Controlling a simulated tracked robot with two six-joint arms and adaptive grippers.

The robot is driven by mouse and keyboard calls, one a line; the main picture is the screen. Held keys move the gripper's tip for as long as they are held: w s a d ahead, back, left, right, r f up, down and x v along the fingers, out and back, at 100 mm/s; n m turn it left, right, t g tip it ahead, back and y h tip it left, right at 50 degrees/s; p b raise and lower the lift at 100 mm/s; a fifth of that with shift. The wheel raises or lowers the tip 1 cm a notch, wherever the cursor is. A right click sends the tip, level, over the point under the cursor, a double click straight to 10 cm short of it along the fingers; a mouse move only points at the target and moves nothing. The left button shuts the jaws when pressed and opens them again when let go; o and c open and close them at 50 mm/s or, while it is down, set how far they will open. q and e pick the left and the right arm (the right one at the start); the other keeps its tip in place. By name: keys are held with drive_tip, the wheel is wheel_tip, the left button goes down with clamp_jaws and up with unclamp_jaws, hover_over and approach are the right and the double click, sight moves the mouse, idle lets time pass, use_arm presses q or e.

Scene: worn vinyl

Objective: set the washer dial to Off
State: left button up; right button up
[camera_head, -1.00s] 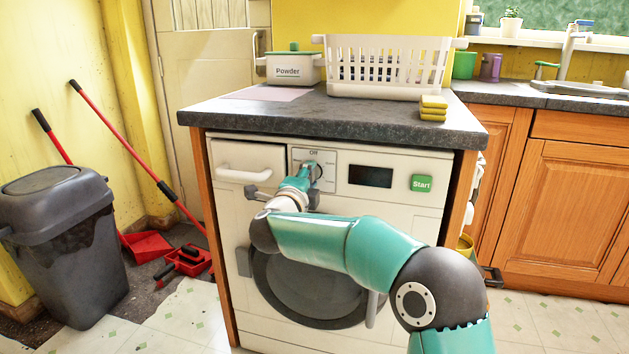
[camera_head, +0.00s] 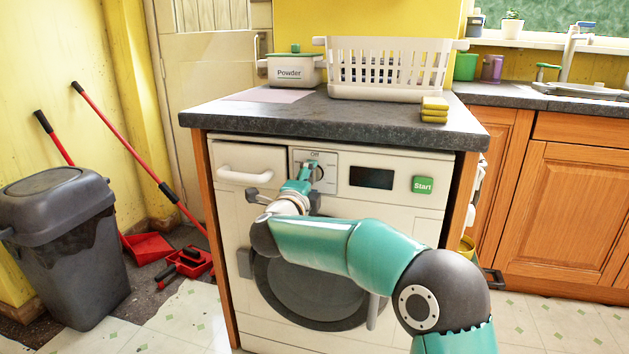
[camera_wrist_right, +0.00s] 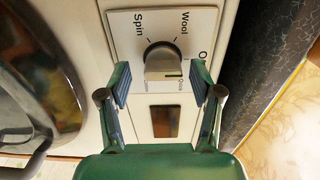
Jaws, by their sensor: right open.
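The washer (camera_head: 400,205) stands under the dark worktop. Its dial (camera_head: 319,173) sits on a pale panel with "Off" printed above it, and my right gripper partly hides it in the head view. In the right wrist view the grey round dial (camera_wrist_right: 163,62) lies just ahead of my right gripper (camera_wrist_right: 161,83), roughly between its fingertips. The fingers are open, with a gap visible on either side of the knob. "Wool", "Spin" and part of "Off" show around it; a small label by its lower edge is partly covered. I cannot tell its setting surely. My left gripper is not in view.
A green Start button (camera_head: 423,185) and dark display (camera_head: 371,178) are right of the dial. A drawer handle (camera_head: 244,176) is left. A laundry basket (camera_head: 388,92), Powder box (camera_head: 290,72) and sponges (camera_head: 434,110) are on the worktop. A bin (camera_head: 62,245) stands left.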

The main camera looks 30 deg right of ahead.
drive_tip(key=v, duration=1.1)
drive_tip(key=shift+s+a, duration=0.2)
drive_tip(key=shift+s, duration=0.05)
drive_tip(key=shift+f, duration=0.1)
